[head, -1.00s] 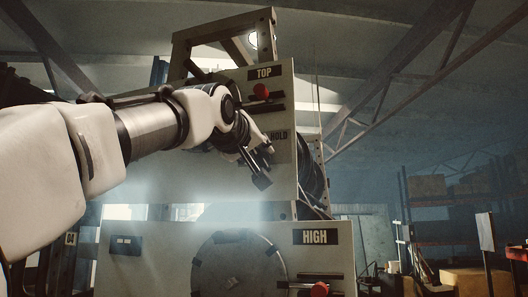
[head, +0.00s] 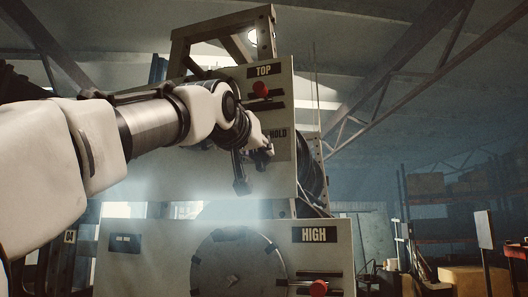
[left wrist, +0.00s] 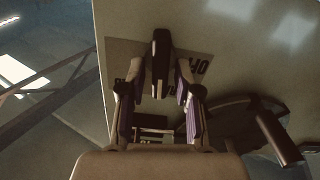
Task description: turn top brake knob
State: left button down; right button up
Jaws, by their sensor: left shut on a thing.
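A black bar-shaped knob (left wrist: 161,62) stands out from a label plate (left wrist: 198,66) on the pale panel in the left wrist view. The plate reads OFF, turned round in that view. My left gripper (head: 254,161) is at the upper panel (head: 280,178), below the TOP label (head: 264,71). Its two purple-padded fingers are on either side of the knob and shut on it. In the head view the knob is hidden by my gripper, and the HOLD label (head: 277,133) is partly covered. My right gripper is not in view.
A red ball-ended lever (head: 261,89) sits just above my left gripper. A lower panel carries a HIGH label (head: 314,235), a round disc (head: 237,262) and another red knob (head: 318,288). Shelving with boxes (head: 426,185) stands far off at right.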

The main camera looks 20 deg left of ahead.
pick_arm(q)
jog(key=m, duration=0.3)
jog(key=shift+d+m, duration=0.15)
jog(key=shift+m, duration=0.15)
jog(key=shift+d+m, duration=0.15)
jog(key=shift+m, duration=1.85)
